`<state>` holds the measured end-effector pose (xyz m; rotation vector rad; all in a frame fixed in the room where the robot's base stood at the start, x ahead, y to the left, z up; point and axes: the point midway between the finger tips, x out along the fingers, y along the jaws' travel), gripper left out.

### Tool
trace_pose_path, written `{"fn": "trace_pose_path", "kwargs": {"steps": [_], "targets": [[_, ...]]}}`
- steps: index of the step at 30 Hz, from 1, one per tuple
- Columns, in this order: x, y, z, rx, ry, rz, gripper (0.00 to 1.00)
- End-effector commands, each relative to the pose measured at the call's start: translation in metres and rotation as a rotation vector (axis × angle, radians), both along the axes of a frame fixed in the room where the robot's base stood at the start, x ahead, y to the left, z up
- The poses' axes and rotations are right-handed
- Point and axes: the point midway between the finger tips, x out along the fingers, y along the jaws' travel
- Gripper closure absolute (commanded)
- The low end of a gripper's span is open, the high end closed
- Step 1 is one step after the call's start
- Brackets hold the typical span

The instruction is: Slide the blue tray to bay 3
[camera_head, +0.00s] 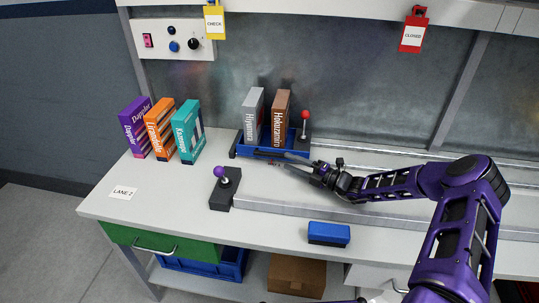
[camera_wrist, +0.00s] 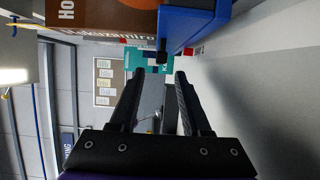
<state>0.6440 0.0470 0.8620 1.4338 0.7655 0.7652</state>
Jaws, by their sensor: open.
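The blue tray (camera_head: 245,150) sits at the back of the workbench and holds a grey box (camera_head: 253,115) and a brown box (camera_head: 280,118) upright. My gripper (camera_head: 279,159) is open and empty, low over the bench just in front of the tray. In the wrist view my open fingers (camera_wrist: 157,78) have clear space between them. The tray's blue wall (camera_wrist: 198,25) and the brown box (camera_wrist: 95,18) show beyond the fingertips there. I cannot tell whether a finger touches the tray. No bay 3 mark is readable.
A red-knobbed lever (camera_head: 304,135) stands at the tray's right end. A purple-knobbed lever (camera_head: 225,187) stands left of a metal rail (camera_head: 290,207). Purple, orange and teal boxes (camera_head: 188,132) stand at left, near a "LANE 2" label (camera_head: 123,193).

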Motion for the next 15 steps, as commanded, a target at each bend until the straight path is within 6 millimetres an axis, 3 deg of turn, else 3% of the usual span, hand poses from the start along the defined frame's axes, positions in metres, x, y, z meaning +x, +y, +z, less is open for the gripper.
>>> {"fn": "trace_pose_path", "kwargs": {"steps": [6, 15], "targets": [[0.025, 0.039, 0.0, 0.0, -0.001, 0.002, 0.53], [0.044, 0.066, 0.0, -0.002, -0.001, 0.001, 0.53]]}}
